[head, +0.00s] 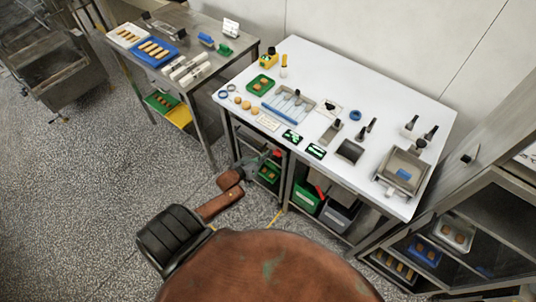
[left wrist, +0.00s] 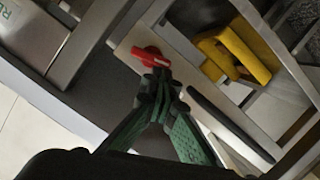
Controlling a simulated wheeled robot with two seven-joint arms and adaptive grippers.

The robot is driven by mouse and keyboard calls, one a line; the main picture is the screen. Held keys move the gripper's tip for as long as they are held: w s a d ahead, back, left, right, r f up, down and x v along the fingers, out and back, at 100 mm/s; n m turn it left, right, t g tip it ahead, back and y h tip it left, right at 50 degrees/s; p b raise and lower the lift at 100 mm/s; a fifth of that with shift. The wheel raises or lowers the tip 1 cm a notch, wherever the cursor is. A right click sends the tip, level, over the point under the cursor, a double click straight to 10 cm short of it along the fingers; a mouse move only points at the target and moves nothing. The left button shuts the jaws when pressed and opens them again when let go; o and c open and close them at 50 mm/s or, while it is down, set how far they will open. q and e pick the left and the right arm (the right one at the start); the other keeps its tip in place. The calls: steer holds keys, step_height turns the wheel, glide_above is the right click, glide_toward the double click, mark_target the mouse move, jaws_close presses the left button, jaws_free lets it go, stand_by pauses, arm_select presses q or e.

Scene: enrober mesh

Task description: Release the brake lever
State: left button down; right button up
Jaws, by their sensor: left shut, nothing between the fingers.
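A red lever, which looks like the brake lever, shows in the left wrist view (left wrist: 150,57) on a pale flat plate, just beyond my left gripper's fingertips. My left gripper (left wrist: 156,84) is shut and holds nothing; its green-padded fingers come together right at the lever, and I cannot tell if they touch it. My right gripper is not in view.
The white table (head: 310,75) stands above the gripper, with trays and small tools on it. Below it are a green crate (head: 306,201) and a grey crate (head: 335,218). In the left wrist view, a yellow part (left wrist: 238,50) and metal frame bars lie close by.

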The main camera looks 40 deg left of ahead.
arm_select(q)
steer(key=shift+w+a+r+p, duration=0.1)
steer(key=shift+w+r+p, duration=0.1)
steer(key=shift+r+p, duration=0.35)
steer(key=s+a+r+p, duration=0.1)
steer(key=s+r, duration=0.4)
steer(key=s, duration=0.5)
steer(key=shift+a+p, duration=0.15)
steer(key=shift+p, duration=0.5)
